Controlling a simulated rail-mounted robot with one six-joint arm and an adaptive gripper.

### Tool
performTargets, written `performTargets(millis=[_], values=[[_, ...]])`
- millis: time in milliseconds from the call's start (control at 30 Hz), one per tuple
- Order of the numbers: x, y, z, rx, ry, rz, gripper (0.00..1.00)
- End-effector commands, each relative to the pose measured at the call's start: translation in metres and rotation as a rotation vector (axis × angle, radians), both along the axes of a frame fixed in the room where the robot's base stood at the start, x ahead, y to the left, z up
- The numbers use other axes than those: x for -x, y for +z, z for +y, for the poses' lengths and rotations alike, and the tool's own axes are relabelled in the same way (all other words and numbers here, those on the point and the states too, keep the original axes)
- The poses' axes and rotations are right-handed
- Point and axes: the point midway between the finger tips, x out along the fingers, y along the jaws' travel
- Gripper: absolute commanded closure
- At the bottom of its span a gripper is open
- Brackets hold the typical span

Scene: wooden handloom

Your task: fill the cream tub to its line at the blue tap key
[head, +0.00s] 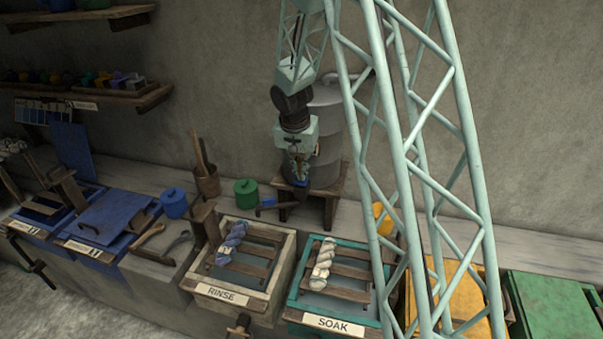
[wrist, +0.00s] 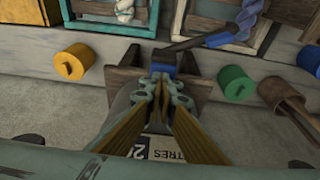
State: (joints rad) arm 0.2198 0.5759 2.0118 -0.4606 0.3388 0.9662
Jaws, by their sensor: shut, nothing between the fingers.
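The cream tub (head: 262,300), labelled RINSE, stands in the front row with a blue-violet skein across its wooden slats. A corner of its frame (wrist: 232,46) shows in the wrist view. Its fill line and water level cannot be made out. The blue tap key (wrist: 162,62) sits at the front of the grey metal tank (head: 328,120). A dark spout (wrist: 186,46) with a blue end runs from the tap toward the cream tub. My gripper (head: 299,176) is shut and empty, its fingertips (wrist: 162,78) right at the key; whether they touch is unclear.
The teal SOAK tub (head: 333,324) with a pale skein stands right of the cream tub. A green pot (head: 246,192), a blue pot (head: 174,203) and a brown tool holder (head: 207,182) stand left of the tank's wooden stand (head: 330,198). A yellow pot (wrist: 72,62) is on the other side.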

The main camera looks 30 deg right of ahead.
Motion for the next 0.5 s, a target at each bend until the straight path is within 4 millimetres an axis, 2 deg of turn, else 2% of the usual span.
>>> performTargets(millis=[500], values=[[0.0, -0.017, 0.0, 0.0, 0.0, 0.001, 1.0]])
